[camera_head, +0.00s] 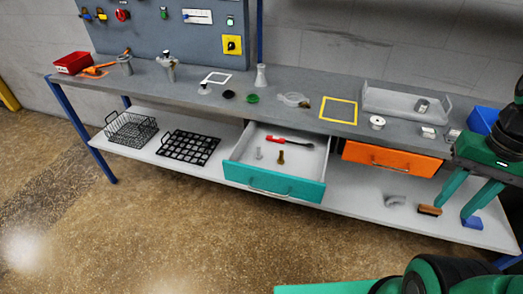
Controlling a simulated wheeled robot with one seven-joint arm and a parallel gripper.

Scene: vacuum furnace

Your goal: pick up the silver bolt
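A small silver-grey bolt (259,153) stands in the open teal drawer (272,184), left of a brass-coloured bolt (281,158). A red-handled tool (288,141) with a dark end lies behind them in the same drawer. My gripper (456,211) is at the right of the view, well away from the drawer. Its two green fingers point down and are spread apart, with nothing seen between them.
The grey benchtop (190,88) above holds flasks, small dishes, a yellow frame (338,110) and a clear tray (400,104). An orange drawer (390,159) is right of the teal one. Black baskets (189,148) sit on the lower shelf. Floor in front is clear.

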